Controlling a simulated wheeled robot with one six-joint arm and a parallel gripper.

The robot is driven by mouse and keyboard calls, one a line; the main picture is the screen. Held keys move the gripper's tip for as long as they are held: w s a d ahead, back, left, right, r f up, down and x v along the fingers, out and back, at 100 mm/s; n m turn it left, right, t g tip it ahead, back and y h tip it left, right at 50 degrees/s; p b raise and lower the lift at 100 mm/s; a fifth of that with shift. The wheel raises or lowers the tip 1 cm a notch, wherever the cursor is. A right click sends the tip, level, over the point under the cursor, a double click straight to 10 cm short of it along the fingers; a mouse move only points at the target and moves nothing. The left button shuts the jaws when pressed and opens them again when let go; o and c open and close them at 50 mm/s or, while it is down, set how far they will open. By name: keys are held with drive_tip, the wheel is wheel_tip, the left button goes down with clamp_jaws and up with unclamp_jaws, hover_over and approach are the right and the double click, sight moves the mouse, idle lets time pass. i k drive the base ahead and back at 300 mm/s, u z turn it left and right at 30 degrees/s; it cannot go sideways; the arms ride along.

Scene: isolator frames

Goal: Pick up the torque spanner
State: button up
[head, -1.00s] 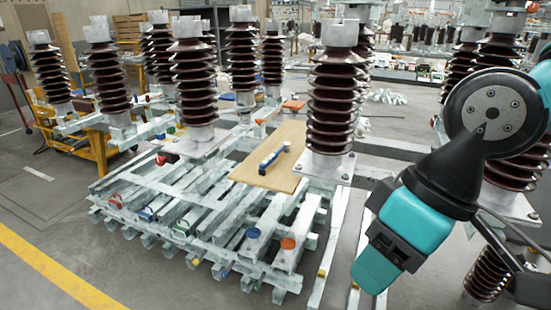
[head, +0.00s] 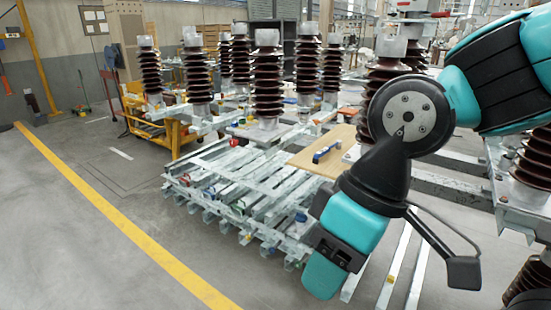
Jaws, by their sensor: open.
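The torque spanner (head: 327,151) looks like a small blue and dark bar with a pale end. It lies on a tan wooden board (head: 305,158) on the grey metal rack, right of the picture's middle. My arm hangs in front at the right, bent down, with its teal and black lower links nearer to me than the board. The arm covers part of the board's right side. I cannot make out my gripper's jaws in this view. Nothing of my arm visibly touches the spanner.
A low stack of grey metal beams (head: 232,193) lies under the board. Tall brown ribbed insulators (head: 268,85) stand behind it. A yellow cart (head: 180,137) is at the left. The floor with the yellow line (head: 120,215) is clear at the lower left.

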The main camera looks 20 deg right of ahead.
sight(339, 143)
drive_tip(key=u, duration=0.65)
drive_tip(key=i, duration=1.85)
drive_tip(key=z, duration=0.7)
drive_tip(key=i, duration=0.8)
drive_tip(key=z, duration=1.25)
drive_tip(key=i, duration=0.6)
drive_tip(key=z, duration=0.5)
